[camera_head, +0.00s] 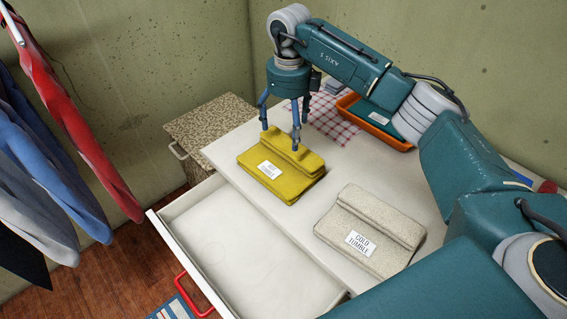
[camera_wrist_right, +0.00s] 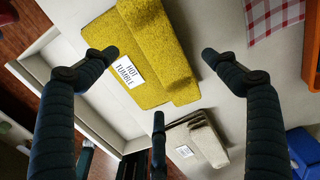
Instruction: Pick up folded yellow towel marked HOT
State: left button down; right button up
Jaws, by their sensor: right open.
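The folded yellow towel (camera_head: 290,184) lies on the white table top near its left edge, with a white label on its front. In the right wrist view the yellow towel (camera_wrist_right: 152,65) shows between the fingers, and its label reads HOT TUMBLE. My right gripper (camera_head: 282,140) is open above the towel, its fingers spread over the raised fold. From these views I cannot tell whether the fingers touch it. A folded off-white towel (camera_head: 395,215), labelled COLD TUMBLE, lies to the right on the same top. My left gripper does not show.
An open, empty-looking white drawer (camera_head: 225,240) with a red handle (camera_head: 190,300) juts out below the table top. An orange tray (camera_head: 375,122) and a red checked cloth (camera_head: 335,120) lie behind. Clothes (camera_head: 50,150) hang at the left. Bare table shows between the towels.

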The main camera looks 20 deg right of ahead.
aim_at(288, 147)
notch_tip(288, 147, down, 3)
jog(key=shift+r, duration=0.1)
notch_tip(288, 147, down, 4)
jog(key=shift+s+f+p, duration=0.1)
jog(key=shift+f+p, duration=0.1)
jog(key=shift+p, duration=0.8)
jog(key=shift+f, duration=0.45)
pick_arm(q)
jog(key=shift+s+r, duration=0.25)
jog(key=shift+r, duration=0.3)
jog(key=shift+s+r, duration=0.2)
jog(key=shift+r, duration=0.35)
pick_arm(e)
jog(key=c, duration=1.4)
jog(key=shift+r, duration=0.15)
